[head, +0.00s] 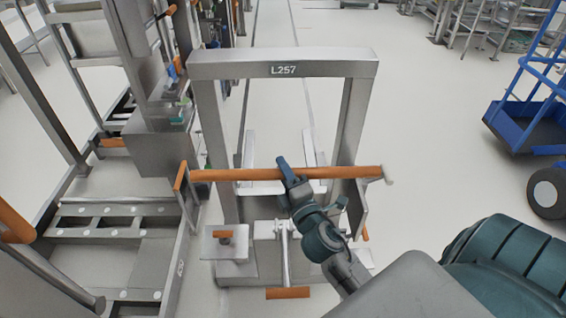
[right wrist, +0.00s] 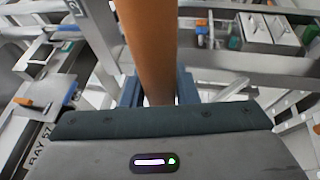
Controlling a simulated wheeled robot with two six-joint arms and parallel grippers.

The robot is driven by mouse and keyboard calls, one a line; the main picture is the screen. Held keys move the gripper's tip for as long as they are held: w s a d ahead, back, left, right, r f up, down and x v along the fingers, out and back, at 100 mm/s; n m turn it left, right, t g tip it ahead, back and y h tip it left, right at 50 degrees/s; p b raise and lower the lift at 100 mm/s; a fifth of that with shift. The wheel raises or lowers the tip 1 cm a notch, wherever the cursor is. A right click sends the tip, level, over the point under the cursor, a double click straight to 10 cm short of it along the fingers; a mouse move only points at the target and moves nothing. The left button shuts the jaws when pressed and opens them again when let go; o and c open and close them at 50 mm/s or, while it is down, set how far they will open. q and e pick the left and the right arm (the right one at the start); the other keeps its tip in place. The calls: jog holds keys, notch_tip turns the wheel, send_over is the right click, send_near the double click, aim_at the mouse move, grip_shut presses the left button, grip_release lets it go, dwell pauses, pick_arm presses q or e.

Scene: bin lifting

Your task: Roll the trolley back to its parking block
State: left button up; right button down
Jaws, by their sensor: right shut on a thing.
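The trolley is a grey steel frame (head: 283,62) marked L257, standing upright in front of me in the head view. An orange handle bar (head: 230,175) runs across its near side. In the right wrist view the orange bar (right wrist: 150,40) passes between the blue-grey fingers. A pedal with an orange end (head: 288,293) sits low on the trolley's near side. I cannot make out the parking block. My left gripper is not in the head view.
A grey machine frame (head: 110,210) with rails stands close on the trolley's left. A blue cart (head: 525,125) with a dark wheel stands at the right. Workbenches are at the far right. Pale floor (head: 430,130) is clear between trolley and blue cart.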

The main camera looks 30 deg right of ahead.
aim_at(283, 178)
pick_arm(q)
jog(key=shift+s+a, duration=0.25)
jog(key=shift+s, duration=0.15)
pick_arm(e)
jog(key=shift+s+a+r, duration=0.1)
jog(key=shift+s+a, duration=0.3)
jog(key=shift+s, duration=0.25)
jog(key=shift+s+a+r, duration=0.1)
jog(key=shift+s+a, duration=0.25)
jog(key=shift+s, duration=0.25)
jog(key=c, duration=1.2)
grip_release()
jog(key=shift+o, duration=0.4)
jog(key=shift+s, duration=0.1)
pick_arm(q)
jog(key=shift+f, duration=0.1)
pick_arm(e)
jog(key=shift+f, duration=0.2)
